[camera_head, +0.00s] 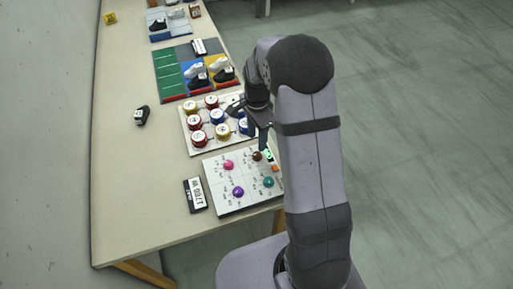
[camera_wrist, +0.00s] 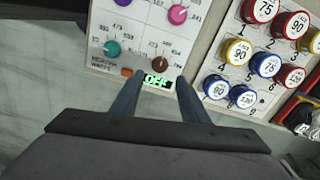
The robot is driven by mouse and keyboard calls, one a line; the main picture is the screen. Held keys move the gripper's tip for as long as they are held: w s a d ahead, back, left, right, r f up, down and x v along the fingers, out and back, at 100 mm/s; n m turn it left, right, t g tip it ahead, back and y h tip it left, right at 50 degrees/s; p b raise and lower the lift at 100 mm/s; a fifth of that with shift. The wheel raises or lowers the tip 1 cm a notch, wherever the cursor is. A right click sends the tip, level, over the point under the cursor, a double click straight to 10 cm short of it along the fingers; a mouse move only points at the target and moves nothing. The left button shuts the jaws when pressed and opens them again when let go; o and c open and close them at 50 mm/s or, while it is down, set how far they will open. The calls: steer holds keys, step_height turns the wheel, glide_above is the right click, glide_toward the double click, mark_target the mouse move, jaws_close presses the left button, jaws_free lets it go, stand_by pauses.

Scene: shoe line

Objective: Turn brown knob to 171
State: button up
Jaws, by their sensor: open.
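The brown knob (camera_wrist: 161,61) sits on a white panel (camera_wrist: 103,68) with small print and tick marks around its knobs. It also shows in the head view (camera_head: 257,156), close to my arm. A small display (camera_wrist: 157,80) reading OFF in green is beside the knob. My gripper (camera_wrist: 159,85) is open and empty in the wrist view, its fingertips on either side of the display, with the brown knob just beyond them. In the head view my gripper (camera_head: 250,122) is above the panel's far edge, apart from the knob. The knob's pointer direction is too small to tell.
The panel also has a teal knob (camera_wrist: 112,48), a pink knob (camera_wrist: 177,14), a purple knob (camera_head: 238,191) and an orange button (camera_wrist: 127,72). A board with several numbered round caps (camera_head: 197,137) lies beside it. A black label box (camera_head: 195,195) is left of the panel.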

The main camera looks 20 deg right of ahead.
mark_target(257, 154)
steer(key=shift+f+p, duration=1.3)
steer(key=shift+f, duration=2.35)
jaws_close()
